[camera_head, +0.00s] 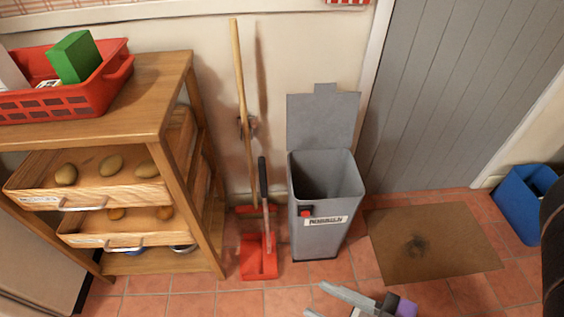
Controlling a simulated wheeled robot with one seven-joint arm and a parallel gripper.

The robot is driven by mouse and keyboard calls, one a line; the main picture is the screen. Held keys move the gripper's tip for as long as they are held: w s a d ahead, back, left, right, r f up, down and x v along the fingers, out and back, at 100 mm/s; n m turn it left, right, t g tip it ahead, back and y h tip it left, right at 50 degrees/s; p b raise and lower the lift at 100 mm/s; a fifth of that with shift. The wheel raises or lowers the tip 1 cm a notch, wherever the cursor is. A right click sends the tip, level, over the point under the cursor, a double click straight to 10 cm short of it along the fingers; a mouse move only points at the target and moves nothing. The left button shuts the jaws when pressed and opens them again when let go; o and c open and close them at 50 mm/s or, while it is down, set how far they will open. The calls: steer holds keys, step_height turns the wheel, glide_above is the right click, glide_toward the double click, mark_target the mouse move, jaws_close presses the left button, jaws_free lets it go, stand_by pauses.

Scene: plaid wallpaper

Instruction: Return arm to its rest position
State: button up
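My gripper (315,300) shows at the bottom edge, right of the middle. Its two grey fingers point left and stand apart, with floor tiles showing between them. Nothing shows between the fingertips. A purple part and a dark part sit behind the fingers. The rest of the gripper and most of my arm are cut off by the lower edge. In the picture, the gripper is below the grey bin and left of the doormat's lower edge.
A grey bin (323,215) stands with its lid up. A brown doormat (455,230) lies before the grey door (440,110). A blue bin (515,210) is right. A wooden shelf (160,90) carries a red crate (75,98). A red dustpan (258,262) and broom (238,80) stand between.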

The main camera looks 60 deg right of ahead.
step_height(320, 180, up, 18)
steer(key=p, duration=1.7)
steer(key=shift+r+p, duration=0.2)
steer(key=shift+p, duration=0.2)
steer(key=shift+c, duration=0.2)
